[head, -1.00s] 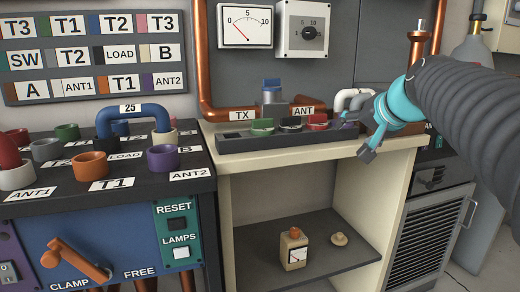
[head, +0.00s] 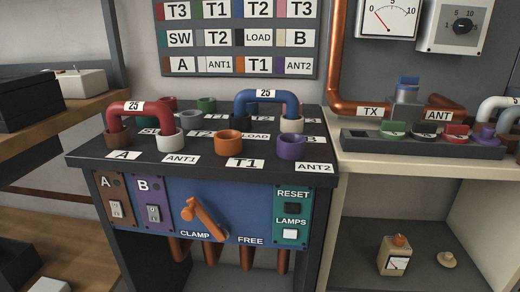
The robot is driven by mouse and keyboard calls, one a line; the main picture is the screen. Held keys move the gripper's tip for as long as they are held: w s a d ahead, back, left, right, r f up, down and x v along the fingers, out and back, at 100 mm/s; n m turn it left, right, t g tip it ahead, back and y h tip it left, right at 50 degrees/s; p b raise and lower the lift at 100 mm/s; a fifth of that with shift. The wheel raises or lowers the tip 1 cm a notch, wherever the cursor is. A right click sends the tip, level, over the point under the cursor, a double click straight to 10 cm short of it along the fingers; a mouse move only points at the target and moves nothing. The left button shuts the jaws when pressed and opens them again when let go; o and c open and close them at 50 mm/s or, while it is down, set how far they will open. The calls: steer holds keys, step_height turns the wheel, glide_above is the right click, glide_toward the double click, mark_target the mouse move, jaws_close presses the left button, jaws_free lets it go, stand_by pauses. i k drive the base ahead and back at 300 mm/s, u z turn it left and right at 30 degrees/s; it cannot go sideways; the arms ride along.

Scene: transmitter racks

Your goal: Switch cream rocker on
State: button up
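A pale cream rocker (head: 116,209) is set in the brown A panel (head: 105,187) on the left of the blue cabinet front. A greyer rocker (head: 153,213) sits beside it in the purple B panel (head: 143,185). Both are too small to tell which way they are tipped. My gripper is not in view.
An orange clamp handle (head: 205,218) sticks out from the cabinet front. Red (head: 140,107) and blue (head: 267,97) U-links stand on the dark top (head: 205,157) among coloured sockets. A wooden shelf (head: 70,112) is at left, a cream bench (head: 400,160) at right.

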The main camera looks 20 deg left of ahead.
mark_target(116, 207)
steer(key=z, duration=0.05)
steer(key=k, duration=0.2)
steer(key=u, duration=0.6)
steer(key=i, duration=0.4)
steer(key=u, duration=1.8)
